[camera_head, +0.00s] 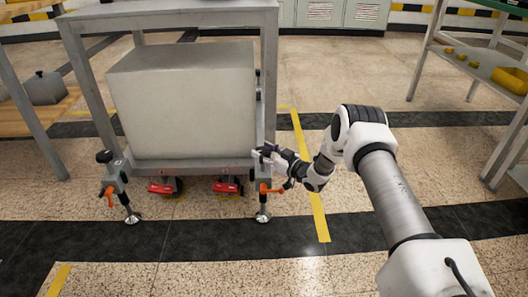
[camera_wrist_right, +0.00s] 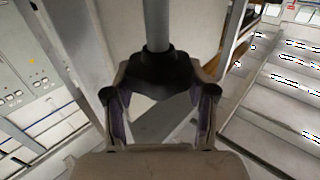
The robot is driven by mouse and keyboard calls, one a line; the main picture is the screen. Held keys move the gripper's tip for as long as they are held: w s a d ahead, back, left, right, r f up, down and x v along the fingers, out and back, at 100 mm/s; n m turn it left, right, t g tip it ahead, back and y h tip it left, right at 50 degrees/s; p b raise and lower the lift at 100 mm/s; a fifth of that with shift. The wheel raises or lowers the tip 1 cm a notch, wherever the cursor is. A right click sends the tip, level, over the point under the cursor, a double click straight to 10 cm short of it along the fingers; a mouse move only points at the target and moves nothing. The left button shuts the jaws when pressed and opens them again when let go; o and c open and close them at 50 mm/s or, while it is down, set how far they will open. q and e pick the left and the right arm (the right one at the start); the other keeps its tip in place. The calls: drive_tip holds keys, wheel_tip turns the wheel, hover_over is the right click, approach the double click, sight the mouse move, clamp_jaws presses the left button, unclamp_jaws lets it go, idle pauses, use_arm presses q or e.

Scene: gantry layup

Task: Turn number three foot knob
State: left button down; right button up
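In the head view a steel frame (camera_head: 190,166) stands on levelling feet. The front left foot (camera_head: 132,218) has a dark knob (camera_head: 104,156) on top. The front right foot (camera_head: 262,216) stands below my right gripper (camera_head: 264,153). My right gripper is at the frame's front right corner and covers the knob there. In the right wrist view a black knob (camera_wrist_right: 158,72) on a grey rod lies between and just beyond the spread fingertips of my right gripper (camera_wrist_right: 160,94). Contact cannot be made out. My left gripper is not in view.
A large grey block (camera_head: 185,100) sits on the frame under a metal top. Orange handles (camera_head: 108,195) hang by the front feet, with red-topped casters (camera_head: 228,187) between them. A shelf rack (camera_head: 470,62) stands at the right. The floor right of the frame is clear.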

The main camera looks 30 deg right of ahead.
drive_tip(key=shift+h, duration=0.3)
drive_tip(key=m+h, duration=0.1)
drive_tip(key=m+h+p, duration=0.1)
drive_tip(key=shift+a+r+t+h+p, duration=0.15)
drive_tip(key=shift+t+h+p, duration=0.15)
drive_tip(key=shift+h, duration=0.1)
drive_tip(key=m+h+p, duration=0.1)
drive_tip(key=m+h, duration=0.1)
drive_tip(key=h, duration=0.1)
drive_tip(key=shift+a+m+h, duration=0.1)
drive_tip(key=shift+m+h, duration=0.2)
drive_tip(key=shift+h, duration=0.1)
drive_tip(key=m+g+h, duration=0.1)
drive_tip(key=m+h, duration=0.1)
drive_tip(key=h, duration=0.1)
drive_tip(key=shift+m+h, duration=0.3)
drive_tip(key=shift+h, duration=0.1)
drive_tip(key=shift+m+g+h, duration=1.5)
drive_tip(key=shift+m+h, duration=0.3)
drive_tip(key=shift+h, duration=0.7)
drive_tip(key=o, duration=1.2)
drive_tip(key=shift+w, duration=0.1)
drive_tip(key=shift+c, duration=0.2)
